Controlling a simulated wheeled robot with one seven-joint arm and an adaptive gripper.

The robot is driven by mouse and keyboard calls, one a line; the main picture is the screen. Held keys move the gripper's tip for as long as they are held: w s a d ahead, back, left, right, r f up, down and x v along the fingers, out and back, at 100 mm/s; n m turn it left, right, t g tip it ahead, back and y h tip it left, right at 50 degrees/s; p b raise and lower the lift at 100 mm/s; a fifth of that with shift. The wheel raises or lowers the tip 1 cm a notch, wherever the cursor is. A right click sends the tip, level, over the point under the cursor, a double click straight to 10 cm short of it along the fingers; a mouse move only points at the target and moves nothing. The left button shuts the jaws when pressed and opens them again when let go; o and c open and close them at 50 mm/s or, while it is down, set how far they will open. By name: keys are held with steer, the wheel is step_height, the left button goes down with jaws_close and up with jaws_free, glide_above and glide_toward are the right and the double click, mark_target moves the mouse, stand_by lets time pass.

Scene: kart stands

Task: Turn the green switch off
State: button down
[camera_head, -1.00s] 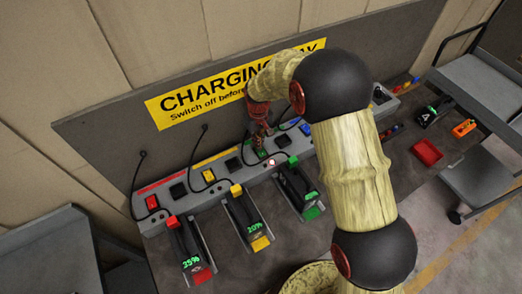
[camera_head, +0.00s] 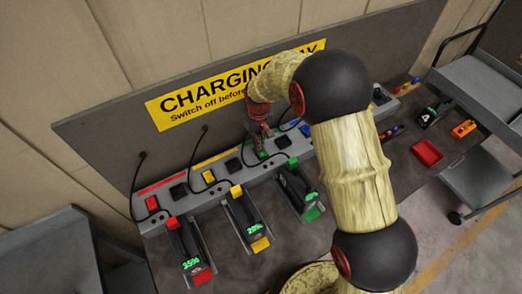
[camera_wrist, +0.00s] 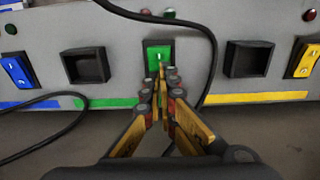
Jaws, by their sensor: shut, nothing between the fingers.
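The green switch (camera_wrist: 158,52) is set in the grey panel in the middle of the wrist view, with a light mark on its face. It also shows, partly covered, in the head view (camera_head: 262,154). My gripper (camera_wrist: 165,74) is shut and empty, its fingertips right at the lower part of the switch. I cannot tell whether they touch it. In the head view my gripper (camera_head: 262,137) points down at the panel in front of the sign. The fingertips hide the switch's lower edge.
A blue switch (camera_wrist: 18,70) and a yellow switch (camera_wrist: 304,62) flank it, with black sockets between. A black cable (camera_wrist: 213,60) hangs close to the right of my fingers. Several batteries sit in docks below the panel; a red tray (camera_head: 427,152) lies at right.

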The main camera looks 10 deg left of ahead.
mark_target(262, 155)
steer(key=shift+r+p, duration=1.6)
steer(key=shift+r, duration=1.55)
steer(key=s, duration=0.1)
steer(key=s+d+f, duration=0.1)
steer(key=s, duration=0.1)
steer(key=shift+s+d+f+m+g, duration=0.1)
steer(key=shift+d+f+m+g, duration=0.2)
steer(key=shift+g, duration=0.1)
steer(key=shift+s+d+r+h, duration=0.2)
steer(key=shift+s+d, duration=0.1)
steer(key=shift+s, duration=0.25)
steer(key=shift+s+d+r+h, duration=0.15)
steer(key=shift+s+d, duration=0.15)
steer(key=shift+s, duration=0.25)
steer(key=s+d+r+m+t+b, duration=0.3)
steer(key=s+d+r+b, duration=0.3)
steer(key=s+d+r, duration=0.3)
steer(key=s+d+r+m+t+b, duration=0.3)
steer(key=s+d+r+b, duration=0.2)
steer(key=s+d+r, duration=0.4)
steer(key=s+d, duration=0.4)
steer(key=d, duration=0.3)
steer(key=shift+s+m+b, duration=0.3)
steer(key=shift+m+b, duration=0.05)
steer(key=shift+m, duration=0.05)
